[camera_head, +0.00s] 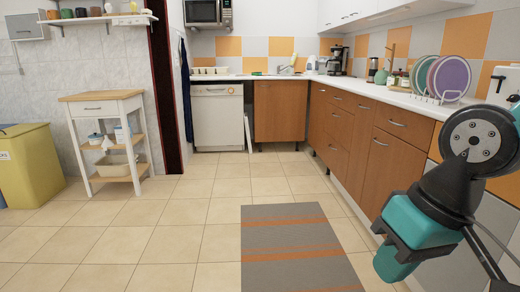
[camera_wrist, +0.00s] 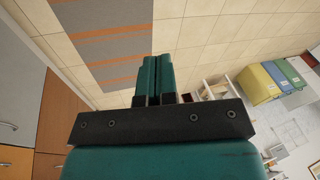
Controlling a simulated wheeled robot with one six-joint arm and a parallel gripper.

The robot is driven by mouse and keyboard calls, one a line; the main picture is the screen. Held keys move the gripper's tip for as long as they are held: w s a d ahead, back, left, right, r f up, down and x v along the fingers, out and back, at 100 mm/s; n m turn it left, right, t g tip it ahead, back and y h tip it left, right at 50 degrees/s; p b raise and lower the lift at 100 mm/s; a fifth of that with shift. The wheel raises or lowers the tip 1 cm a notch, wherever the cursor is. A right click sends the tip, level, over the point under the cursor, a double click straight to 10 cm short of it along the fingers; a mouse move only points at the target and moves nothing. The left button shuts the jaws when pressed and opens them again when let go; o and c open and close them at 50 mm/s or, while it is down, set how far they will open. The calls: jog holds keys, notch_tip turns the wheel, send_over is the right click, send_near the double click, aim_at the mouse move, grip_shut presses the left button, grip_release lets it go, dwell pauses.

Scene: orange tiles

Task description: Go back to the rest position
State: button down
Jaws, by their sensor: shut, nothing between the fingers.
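My gripper shows in the wrist view (camera_wrist: 155,62), with its two teal fingers side by side and closed together, nothing between them. In the head view my arm reaches in from the right edge, and the teal gripper (camera_head: 394,266) hangs low at the lower right, in front of the counter drawers. Its fingertips point down toward the tiled floor and it touches nothing that I can see.
A grey and orange striped rug (camera_head: 295,248) lies on the floor left of my gripper. Wooden cabinets (camera_head: 350,125) with a white counter run along the right. A small trolley (camera_head: 105,135) and a yellow bin (camera_head: 28,165) stand at the left. The middle floor is clear.

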jog(key=s+a+r+n+g+p, duration=0.1)
jog(key=s+a+n+p, duration=0.1)
jog(key=s+n, duration=0.35)
notch_tip(320, 180, up, 26)
jog(key=m+p, duration=0.2)
jog(key=p, duration=2.3)
jog(key=shift+s+f+y, duration=0.2)
jog(key=shift+s+y, duration=0.1)
jog(key=shift+y, duration=0.1)
